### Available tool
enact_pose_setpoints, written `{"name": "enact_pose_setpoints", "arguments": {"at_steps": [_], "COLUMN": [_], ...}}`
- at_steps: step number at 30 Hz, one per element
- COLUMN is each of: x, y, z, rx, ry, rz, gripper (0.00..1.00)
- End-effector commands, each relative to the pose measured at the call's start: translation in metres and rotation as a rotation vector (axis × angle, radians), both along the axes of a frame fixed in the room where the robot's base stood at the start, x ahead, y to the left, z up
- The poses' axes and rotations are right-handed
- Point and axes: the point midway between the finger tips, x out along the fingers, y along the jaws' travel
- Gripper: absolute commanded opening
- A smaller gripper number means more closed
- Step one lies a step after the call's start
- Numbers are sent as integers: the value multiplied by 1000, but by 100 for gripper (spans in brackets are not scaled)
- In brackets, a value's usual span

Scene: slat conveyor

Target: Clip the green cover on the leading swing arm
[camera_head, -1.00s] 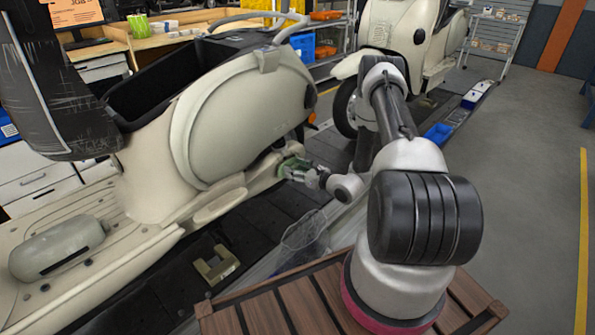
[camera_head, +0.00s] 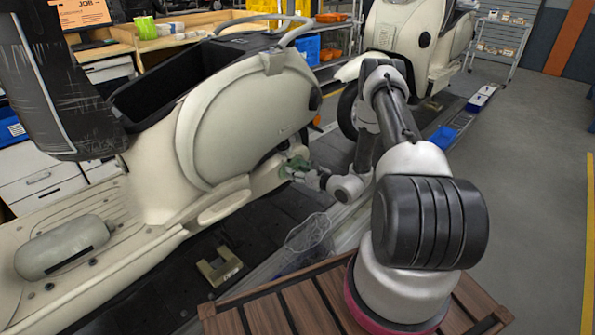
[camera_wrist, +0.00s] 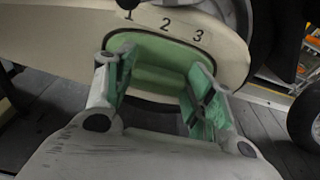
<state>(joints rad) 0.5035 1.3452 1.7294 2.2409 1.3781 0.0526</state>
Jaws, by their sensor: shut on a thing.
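The green cover (camera_wrist: 155,62) lies against the cream swing arm (camera_wrist: 232,55) in the wrist view, below the printed marks 2 and 3 and within a dark outline. I cannot tell whether it is fully seated. My gripper (camera_wrist: 162,75) is shut on the cover, with a green-padded finger at each side. In the head view the cover (camera_head: 297,163) is a small green patch at the rear of the near cream scooter (camera_head: 215,150), partly hidden by my gripper (camera_head: 303,174). The swing arm (camera_head: 265,178) reaches back to it.
A second cream scooter (camera_head: 405,40) stands farther along the dark slat conveyor (camera_head: 255,222). A blue tray (camera_head: 441,137) lies beyond my arm. The grey floor at the right is clear.

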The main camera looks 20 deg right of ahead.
Motion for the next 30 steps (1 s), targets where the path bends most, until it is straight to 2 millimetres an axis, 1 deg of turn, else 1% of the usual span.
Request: {"name": "enact_pose_setpoints", "arguments": {"at_steps": [14,15,17,18,19,27,30], "x": [2,2,2,2,2,2,-1], "y": [1,1,1,1,1,1,-1], "z": [0,0,0,0,0,0,0], "rx": [0,0,0,0,0,0,0], "ry": [0,0,0,0,0,0,0], "rz": [0,0,0,0,0,0,-1], "gripper": [34,60,71,78,80,80,80]}}
